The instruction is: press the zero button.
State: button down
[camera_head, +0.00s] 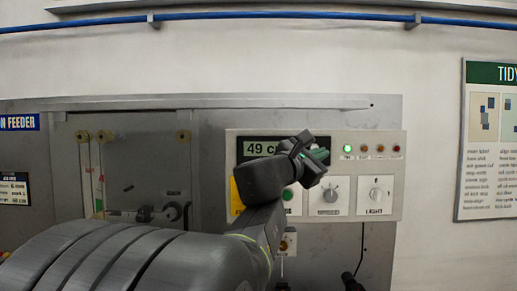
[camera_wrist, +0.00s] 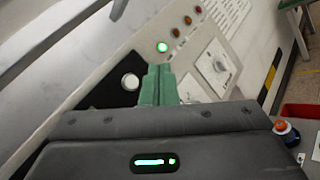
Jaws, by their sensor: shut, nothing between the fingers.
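The control panel (camera_head: 400,140) on the wall unit carries a display (camera_head: 257,148) whose visible part reads "49 c". My gripper (camera_head: 322,157) is in front of the display's right end and hides part of it. In the wrist view my gripper (camera_wrist: 158,85) is shut, with green fingertips together and nothing between them. A pale round button (camera_wrist: 130,82) sits on a black plate just left of the fingertips. Its label is not legible, so I cannot tell whether it is the zero button. I cannot tell whether the fingertips touch the panel.
A lit green lamp (camera_head: 347,148) heads a row of dim lamps (camera_head: 380,149). Below are a green button (camera_head: 287,195), a rotary knob (camera_head: 330,195) and a light switch (camera_head: 376,195). A red-and-blue item (camera_wrist: 283,128) is at the wrist view's right. A poster (camera_head: 490,140) hangs right.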

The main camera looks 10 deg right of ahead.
jog(key=w+d+p, duration=0.1)
jog(key=w, duration=0.5)
jog(key=shift+w+d, duration=0.3)
jog(key=shift+w, duration=0.05)
dwell(1.7)
jog(key=shift+w+d, duration=0.1)
jog(key=shift+w, duration=0.3)
jog(key=shift+w+d, duration=0.1)
jog(key=shift+w, duration=0.35)
dwell(0.7)
jog(key=shift+s, duration=0.15)
jog(key=shift+s+a+b, duration=0.2)
jog(key=shift+s+b, duration=0.3)
jog(key=shift+s, duration=0.2)
jog(key=shift+s+f, duration=0.1)
